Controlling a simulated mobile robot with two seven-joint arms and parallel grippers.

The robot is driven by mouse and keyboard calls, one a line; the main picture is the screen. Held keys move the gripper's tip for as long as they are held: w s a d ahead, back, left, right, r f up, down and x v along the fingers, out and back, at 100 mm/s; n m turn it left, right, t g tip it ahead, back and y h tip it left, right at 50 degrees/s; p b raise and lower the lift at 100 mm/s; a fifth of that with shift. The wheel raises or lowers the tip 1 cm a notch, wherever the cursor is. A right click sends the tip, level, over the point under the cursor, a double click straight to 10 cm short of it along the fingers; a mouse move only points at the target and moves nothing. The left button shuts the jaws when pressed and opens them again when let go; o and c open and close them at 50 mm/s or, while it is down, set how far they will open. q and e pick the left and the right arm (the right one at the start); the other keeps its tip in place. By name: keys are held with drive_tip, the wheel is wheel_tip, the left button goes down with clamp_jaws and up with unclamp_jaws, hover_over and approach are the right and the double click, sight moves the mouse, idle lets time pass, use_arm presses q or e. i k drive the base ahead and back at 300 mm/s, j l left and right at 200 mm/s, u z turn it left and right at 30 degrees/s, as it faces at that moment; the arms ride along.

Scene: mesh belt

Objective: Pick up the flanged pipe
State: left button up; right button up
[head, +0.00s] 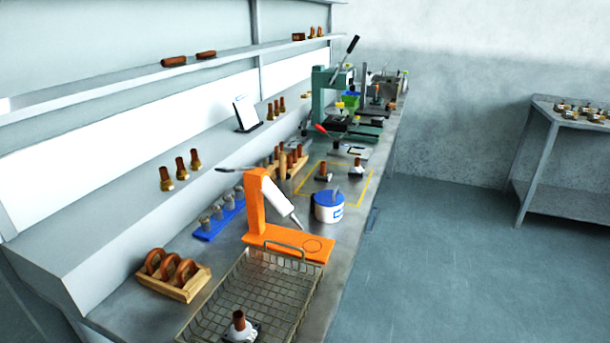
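A flanged pipe (239,322), a short brown tube standing on a pale metal flange, is upright in the wire mesh basket (292,262) at the bottom of the head view. The picture's lower edge cuts off the front of the basket. Two similar brown pipes on flanges, a left one (323,171) and a right one (357,167), stand inside a yellow outline on the bench. Neither of my grippers shows in the head view.
Behind the basket stands an orange press-like fixture (256,205), with a white and blue tub (328,207) to its right. A wooden rack with brown rings (173,279) sits left of the basket. Open floor lies right of the bench (345,255).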

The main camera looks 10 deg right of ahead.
sight(323, 177)
drive_tip(key=l+u, duration=0.15)
drive_tip(key=u, duration=0.2)
drive_tip(key=i+l+u, duration=0.1)
drive_tip(key=u, duration=0.25)
drive_tip(key=l+u, duration=0.6)
drive_tip(key=l, duration=0.15)
drive_tip(key=k+l+u, duration=0.1)
drive_tip(key=l+u, duration=0.15)
drive_tip(key=k+l, duration=0.1)
drive_tip(key=l, duration=0.3)
drive_tip(key=l+u, duration=0.1)
drive_tip(key=l, duration=0.25)
drive_tip(key=k+l, duration=0.15)
drive_tip(key=l, duration=0.25)
drive_tip(key=k+l+u, duration=0.15)
drive_tip(key=l, duration=0.55)
drive_tip(key=k+u, duration=0.05)
